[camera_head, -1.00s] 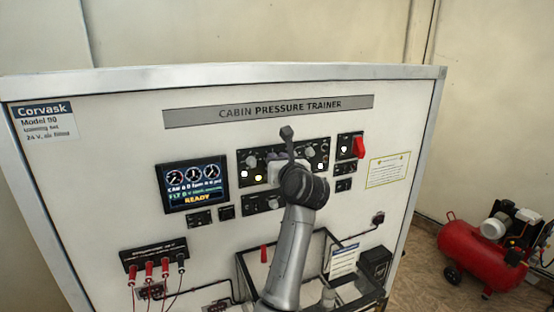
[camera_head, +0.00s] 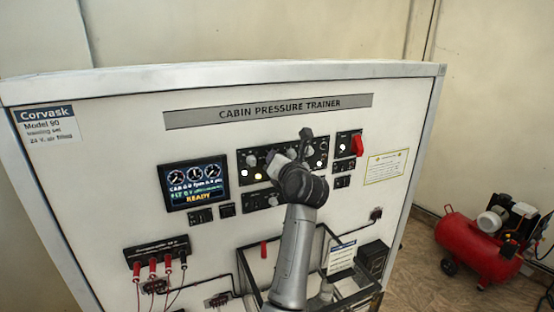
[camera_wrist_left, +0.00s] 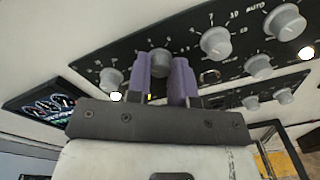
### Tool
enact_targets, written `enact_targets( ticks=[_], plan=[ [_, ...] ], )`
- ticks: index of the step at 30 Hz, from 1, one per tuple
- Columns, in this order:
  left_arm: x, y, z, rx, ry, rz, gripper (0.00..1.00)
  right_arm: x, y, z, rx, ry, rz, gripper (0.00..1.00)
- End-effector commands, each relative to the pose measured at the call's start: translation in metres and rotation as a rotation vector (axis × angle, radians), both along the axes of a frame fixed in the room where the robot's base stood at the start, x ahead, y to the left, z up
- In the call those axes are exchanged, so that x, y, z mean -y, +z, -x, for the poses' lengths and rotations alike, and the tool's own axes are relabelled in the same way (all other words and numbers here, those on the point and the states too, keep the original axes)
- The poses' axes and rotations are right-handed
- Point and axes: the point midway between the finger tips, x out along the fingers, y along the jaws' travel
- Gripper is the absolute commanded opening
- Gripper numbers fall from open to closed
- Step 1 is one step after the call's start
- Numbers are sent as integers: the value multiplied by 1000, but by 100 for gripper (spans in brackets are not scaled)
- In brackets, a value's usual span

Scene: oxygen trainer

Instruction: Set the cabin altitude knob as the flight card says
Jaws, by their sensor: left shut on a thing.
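A black knob panel with grey round knobs shows in the head view (camera_head: 312,173) and the left wrist view (camera_wrist_left: 190,62). My left gripper (camera_wrist_left: 160,75) has purple fingers shut on a grey knob (camera_wrist_left: 159,62), the second from the left in the upper row. Its label and setting are too hidden to read. A display (camera_head: 193,183) shows three dials and "READY". A yellow-bordered card (camera_head: 386,166) and a white card (camera_head: 342,257) have unreadable text; I cannot tell which is the flight card. My right gripper is out of view.
Other knobs stand close on both sides (camera_wrist_left: 110,79) (camera_wrist_left: 216,41). A red switch (camera_head: 357,146) is right of the panel. Red leads (camera_head: 153,268) hang at lower left. An open-topped case (camera_head: 247,272) sits below. A red compressor (camera_head: 478,245) stands right.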

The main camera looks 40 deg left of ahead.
Motion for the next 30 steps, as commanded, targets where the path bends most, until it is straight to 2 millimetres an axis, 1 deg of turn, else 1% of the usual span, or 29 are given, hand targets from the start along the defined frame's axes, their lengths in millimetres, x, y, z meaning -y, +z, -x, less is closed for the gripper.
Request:
enact_targets(
  ticks=[10,11,18,19,26,30],
  plan=[
    [0,-1,0,-2,0,0,0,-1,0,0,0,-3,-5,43],
    [0,-1,0,-2,0,0,22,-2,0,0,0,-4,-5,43],
    [0,-1,0,-2,0,0,45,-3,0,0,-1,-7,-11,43],
    [0,-1,0,-2,0,0,47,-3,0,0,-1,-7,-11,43],
    [1,0,0,-1,0,0,47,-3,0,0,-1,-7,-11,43],
    [9,-2,4,2,-2,1,47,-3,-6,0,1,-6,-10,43]
  ],
)
